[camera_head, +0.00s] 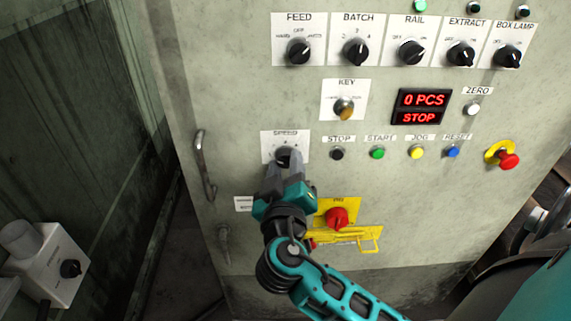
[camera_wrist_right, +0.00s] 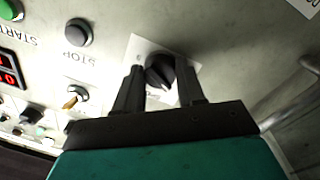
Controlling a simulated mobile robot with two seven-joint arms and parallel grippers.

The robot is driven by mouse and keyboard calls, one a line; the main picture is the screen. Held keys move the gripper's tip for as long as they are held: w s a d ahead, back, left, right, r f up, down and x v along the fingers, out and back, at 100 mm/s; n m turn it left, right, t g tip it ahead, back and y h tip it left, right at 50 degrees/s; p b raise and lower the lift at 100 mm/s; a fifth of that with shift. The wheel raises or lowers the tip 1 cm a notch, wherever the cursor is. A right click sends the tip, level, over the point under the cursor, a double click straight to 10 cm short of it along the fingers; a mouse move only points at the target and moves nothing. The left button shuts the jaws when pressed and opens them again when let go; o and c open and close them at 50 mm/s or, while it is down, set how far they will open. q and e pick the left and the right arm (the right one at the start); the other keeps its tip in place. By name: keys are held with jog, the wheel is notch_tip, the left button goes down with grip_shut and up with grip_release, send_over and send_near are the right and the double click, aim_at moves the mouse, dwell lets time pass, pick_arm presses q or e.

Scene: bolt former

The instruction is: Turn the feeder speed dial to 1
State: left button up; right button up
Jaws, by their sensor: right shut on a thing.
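The black speed dial (camera_head: 284,155) sits on a white plate labelled SPEED (camera_head: 285,133) on the grey-green panel. My right gripper (camera_head: 285,168) is shut on this dial, with one finger on each side of it. In the right wrist view the black knob (camera_wrist_right: 160,71) shows between the two dark fingers of the gripper (camera_wrist_right: 160,84). The fingers hide part of the plate, and I cannot read which number the dial points to. My left gripper is not in view.
A row of black selector knobs (camera_head: 356,52) is above, with a key switch (camera_head: 344,107) below it. Push buttons (camera_head: 377,153) and a red emergency stop (camera_head: 508,160) lie to the right. A red rotary switch (camera_head: 337,217) is near my wrist. A door handle (camera_head: 204,166) is at left.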

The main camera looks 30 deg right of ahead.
jog(key=shift+r+n, duration=0.15)
jog(key=shift+n, duration=0.85)
jog(key=shift+d+n+p, duration=0.1)
jog(key=shift+n+p, duration=0.45)
jog(key=shift+n, duration=0.25)
jog(key=shift+n+p, duration=0.35)
jog(key=shift+n, duration=0.65)
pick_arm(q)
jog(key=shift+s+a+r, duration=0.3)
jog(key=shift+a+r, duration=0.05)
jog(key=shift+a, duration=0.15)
pick_arm(e)
jog(key=shift+n, duration=0.4)
jog(key=o, duration=1.1)
jog(key=shift+c, duration=0.2)
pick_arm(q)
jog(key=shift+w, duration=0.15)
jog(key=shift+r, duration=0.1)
